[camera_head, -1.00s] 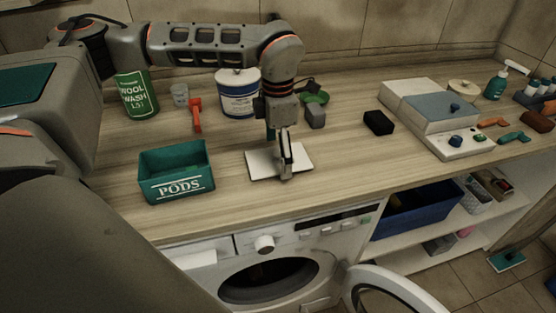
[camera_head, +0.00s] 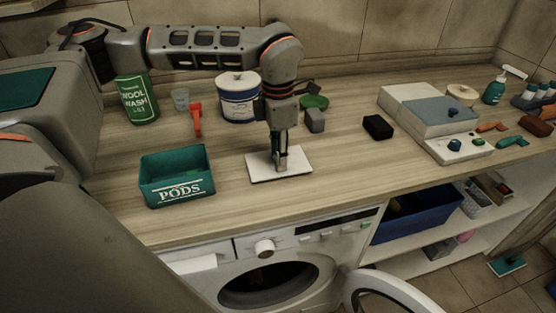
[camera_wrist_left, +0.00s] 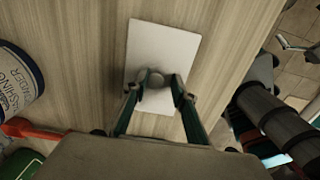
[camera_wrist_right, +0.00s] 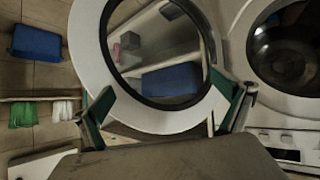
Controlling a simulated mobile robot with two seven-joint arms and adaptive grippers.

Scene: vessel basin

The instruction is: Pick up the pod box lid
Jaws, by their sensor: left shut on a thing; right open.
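The pod box lid (camera_head: 299,160) is a flat white plate lying on the counter, right of the green PODS box (camera_head: 177,178). In the left wrist view the lid (camera_wrist_left: 160,48) shows a round grey knob (camera_wrist_left: 154,79) on it. My left gripper (camera_head: 280,168) points down over the lid, and its fingers (camera_wrist_left: 154,88) are closed on both sides of the knob. The lid looks flat on the counter. The PODS box is open at the top. My right gripper (camera_wrist_right: 168,112) is open and empty, in front of the washer's open round door (camera_wrist_right: 88,45).
A washing powder tub (camera_head: 239,98), a wool wash bottle (camera_head: 137,98) and an orange-handled tool (camera_head: 197,120) stand behind. The counter between the lid and the PODS box is clear.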

